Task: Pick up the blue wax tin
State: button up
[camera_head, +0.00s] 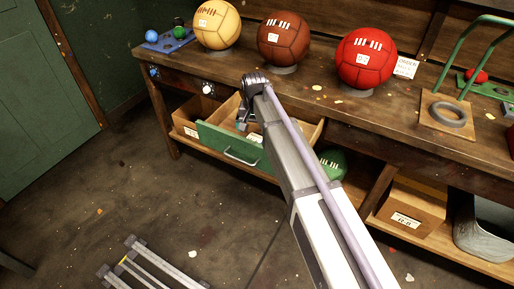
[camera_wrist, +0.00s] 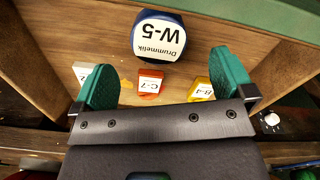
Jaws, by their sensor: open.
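In the wrist view the blue wax tin (camera_wrist: 159,36), with a white label reading "Drummelik W-5", lies on the wooden floor of the open drawer, near its green front. My gripper (camera_wrist: 165,72) is open above the drawer, its green fingers apart to the lower left and lower right of the tin, with nothing held. In the head view my gripper (camera_head: 244,118) hangs over the drawer (camera_head: 229,146). I cannot make out the tin there, where my arm and the drawer front block the view.
The drawer also holds a red box (camera_wrist: 150,82) marked C-7, a yellow box (camera_wrist: 201,90) and a white item (camera_wrist: 82,73). Its wooden side walls stand close. The workbench (camera_head: 330,98) above bears yellow, brown and red balls.

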aim_at(255, 138)
notch_tip(255, 138, down, 7)
jog(key=b, duration=0.5)
jog(key=shift+b, duration=0.3)
jog(key=shift+d+r, duration=0.1)
jog(key=shift+r, duration=0.1)
jog(key=c, duration=1.1)
